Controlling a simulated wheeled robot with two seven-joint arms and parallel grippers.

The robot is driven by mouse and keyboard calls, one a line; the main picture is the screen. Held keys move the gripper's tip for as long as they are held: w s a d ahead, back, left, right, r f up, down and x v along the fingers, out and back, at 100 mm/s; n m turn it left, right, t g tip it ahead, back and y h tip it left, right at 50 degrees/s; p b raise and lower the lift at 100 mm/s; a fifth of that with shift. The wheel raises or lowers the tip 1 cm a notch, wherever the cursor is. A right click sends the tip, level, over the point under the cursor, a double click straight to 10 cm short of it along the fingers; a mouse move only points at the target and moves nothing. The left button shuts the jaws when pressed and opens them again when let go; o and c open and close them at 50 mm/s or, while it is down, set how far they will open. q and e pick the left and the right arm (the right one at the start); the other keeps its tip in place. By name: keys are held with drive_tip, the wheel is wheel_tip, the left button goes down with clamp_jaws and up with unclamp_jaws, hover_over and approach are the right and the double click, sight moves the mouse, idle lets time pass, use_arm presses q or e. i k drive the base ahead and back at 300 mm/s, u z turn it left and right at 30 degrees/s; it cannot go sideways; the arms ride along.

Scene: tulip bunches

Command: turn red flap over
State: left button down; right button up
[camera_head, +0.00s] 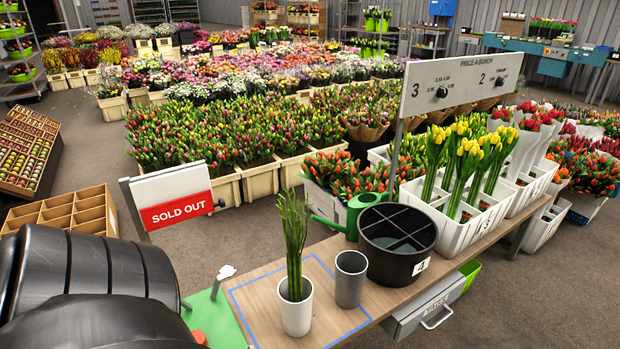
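A red flap (176,211) with white "SOLD OUT" lettering hangs below a white panel (171,184) on a grey post (134,208), left of the table. A small dark knob (221,203) sticks out at the flap's right edge. The red face is turned toward me. A large black arm part of mine fills the lower left corner, below and left of the flap and apart from it in the picture. The fingers of my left gripper do not show. My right gripper is not in view.
The wooden table (262,291) holds a white pot (297,318) with green stems, a grey cup (350,280), a black divided bucket (397,267) and a green watering can (353,211). A price sign (462,82) stands behind. A wooden divided crate (62,214) lies left of the flap.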

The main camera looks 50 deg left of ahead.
sight(156, 217)
drive_tip(key=z, duration=0.15)
drive_tip(key=i, duration=1.45)
drive_tip(key=u, duration=3.5)
drive_tip(key=k, duration=0.5)
drive_tip(key=z, duration=0.55)
drive_tip(key=i, duration=0.6)
drive_tip(key=u, duration=0.35)
